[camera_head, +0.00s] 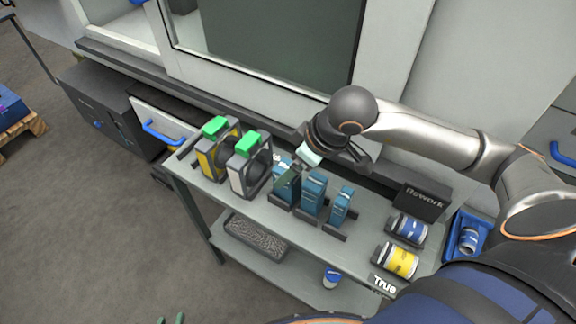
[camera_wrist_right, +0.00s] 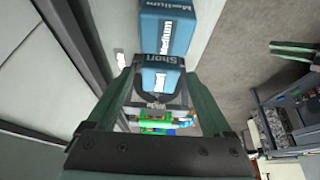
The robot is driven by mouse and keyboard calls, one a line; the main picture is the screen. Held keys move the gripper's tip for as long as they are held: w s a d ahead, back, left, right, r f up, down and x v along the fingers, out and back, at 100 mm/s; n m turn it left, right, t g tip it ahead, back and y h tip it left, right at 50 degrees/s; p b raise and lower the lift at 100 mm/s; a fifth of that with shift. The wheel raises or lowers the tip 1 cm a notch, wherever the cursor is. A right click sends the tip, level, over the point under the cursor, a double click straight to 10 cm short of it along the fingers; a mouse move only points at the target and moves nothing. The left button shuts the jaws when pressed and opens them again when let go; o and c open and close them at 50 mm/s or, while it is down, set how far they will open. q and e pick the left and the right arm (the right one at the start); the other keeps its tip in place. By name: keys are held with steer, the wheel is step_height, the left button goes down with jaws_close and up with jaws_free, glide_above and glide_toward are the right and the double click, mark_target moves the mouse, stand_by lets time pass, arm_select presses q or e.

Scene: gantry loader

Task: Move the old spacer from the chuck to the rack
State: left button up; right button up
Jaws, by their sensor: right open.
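Several blue blocks stand in dark holders in a row on the grey table. In the right wrist view one is labelled "Short" (camera_wrist_right: 158,80) and the one beyond it "Medium" (camera_wrist_right: 167,25). In the head view two blue blocks (camera_head: 313,190) (camera_head: 342,207) show clearly; the leftmost is partly covered by my gripper. My right gripper (camera_head: 298,168) is over this leftmost block, its green fingers (camera_wrist_right: 155,95) open on either side of "Short". My left gripper (camera_head: 171,320) shows only its green fingertips at the bottom edge, apart and empty. I cannot make out the chuck.
Two ring-shaped holders with green tops (camera_head: 215,126) (camera_head: 247,143) stand left of the blocks. A black "Rework" box (camera_head: 422,201), a blue can (camera_head: 410,229) and a yellow can (camera_head: 401,260) are at right. The machine wall (camera_head: 390,60) rises behind.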

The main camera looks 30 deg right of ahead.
steer(key=p+v, duration=0.2)
steer(key=v, duration=0.6)
steer(key=shift+r, duration=0.3)
arm_select(q)
steer(key=shift+s+a+r, duration=0.6)
steer(key=shift+a+r, duration=0.15)
steer(key=shift+a, duration=0.15)
arm_select(e)
steer(key=shift+s+d+r, duration=0.15)
steer(key=shift+s+r, duration=0.1)
steer(key=shift+r, duration=0.1)
arm_select(q)
steer(key=shift+s+y, duration=0.15)
steer(key=shift+y, duration=0.15)
arm_select(e)
steer(key=shift+s, duration=0.1)
